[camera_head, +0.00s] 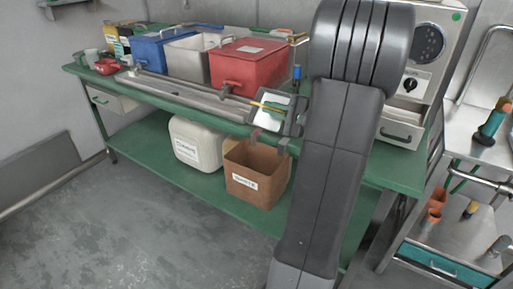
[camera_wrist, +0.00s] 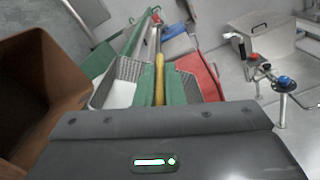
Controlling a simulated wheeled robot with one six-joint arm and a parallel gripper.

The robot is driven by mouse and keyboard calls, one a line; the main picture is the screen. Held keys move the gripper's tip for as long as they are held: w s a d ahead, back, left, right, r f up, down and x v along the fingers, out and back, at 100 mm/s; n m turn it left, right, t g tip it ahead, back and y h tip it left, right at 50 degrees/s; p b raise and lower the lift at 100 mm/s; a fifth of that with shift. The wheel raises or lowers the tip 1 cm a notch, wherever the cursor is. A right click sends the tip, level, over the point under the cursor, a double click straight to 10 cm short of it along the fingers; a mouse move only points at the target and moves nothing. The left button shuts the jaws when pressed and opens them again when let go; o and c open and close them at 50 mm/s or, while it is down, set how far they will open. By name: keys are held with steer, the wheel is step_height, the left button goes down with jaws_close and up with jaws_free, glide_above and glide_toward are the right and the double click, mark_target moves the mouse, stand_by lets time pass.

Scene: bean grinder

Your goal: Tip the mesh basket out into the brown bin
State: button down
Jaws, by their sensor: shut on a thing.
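The mesh basket (camera_head: 268,110) is off to the left of my arm, just beyond the green bench's front edge, with its pale inside facing the camera. It also shows in the wrist view (camera_wrist: 128,69), with a yellow bar (camera_wrist: 160,76) running away from my gripper. My gripper (camera_head: 292,118) is shut on the basket; its fingertips are partly hidden. The brown bin (camera_head: 252,180), with a white label, stands on the lower shelf, below the basket. In the wrist view the brown bin (camera_wrist: 58,68) is large at the left. I cannot tell what the basket holds.
A blue bin (camera_head: 150,53), a pale bin (camera_head: 187,58) and a red bin (camera_head: 238,68) stand on the green bench (camera_head: 385,170). A white canister (camera_head: 197,145) is beside the brown bin. A metal cart stands at the right. The floor in front is clear.

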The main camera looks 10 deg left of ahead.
steer(key=w+r+m+p, duration=0.2)
steer(key=r+p, duration=0.1)
steer(key=p, duration=0.3)
steer(key=w+d+r+m+p, duration=0.1)
steer(key=w+r+m+p, duration=0.1)
steer(key=p, duration=0.4)
steer(key=w+d+r+m+p, duration=0.1)
steer(key=w+r+m+p, duration=0.1)
steer(key=r+p, duration=0.3)
steer(key=shift+w+d+r+m+p, duration=0.15)
steer(key=shift+m+p, duration=0.25)
steer(key=shift+m, duration=0.4)
steer(key=w+r+m+p, duration=0.1)
steer(key=p, duration=0.2)
steer(key=w+d+r+m+p, duration=0.1)
steer(key=w+r+m+p, duration=0.1)
steer(key=p, duration=0.2)
steer(key=shift+w+m, duration=0.3)
steer(key=shift+d, duration=0.1)
steer(key=shift+f, duration=0.1)
